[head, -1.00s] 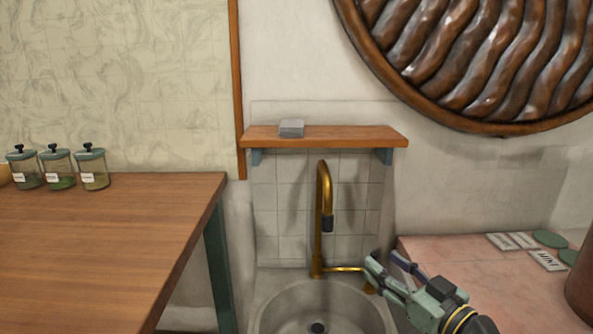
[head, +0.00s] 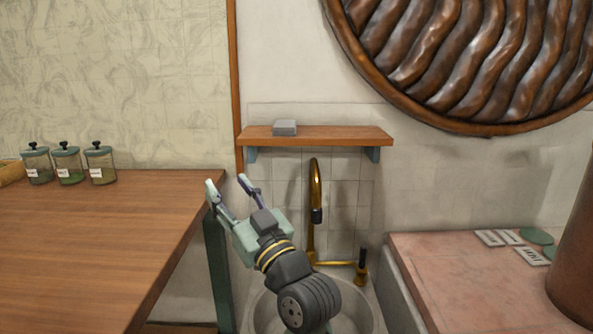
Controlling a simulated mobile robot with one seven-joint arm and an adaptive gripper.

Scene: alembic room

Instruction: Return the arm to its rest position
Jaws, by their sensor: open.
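My gripper (head: 228,190) is open and empty in the head view. It is raised in front of the sink, its fingers pointing up and to the left near the right edge of the wooden table (head: 100,240). My wrist hides much of the round basin (head: 262,315). The brass faucet (head: 315,190) stands just right of my gripper, apart from it in the picture. Its side lever (head: 361,262) with a dark handle shows at the right.
Several lidded jars (head: 68,165) stand at the table's back. A wooden shelf (head: 340,136) with a grey block (head: 284,128) hangs above the sink. A pink counter (head: 450,275) at right bears labelled cards (head: 500,238) and a brown cylinder (head: 575,260). The table's middle is clear.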

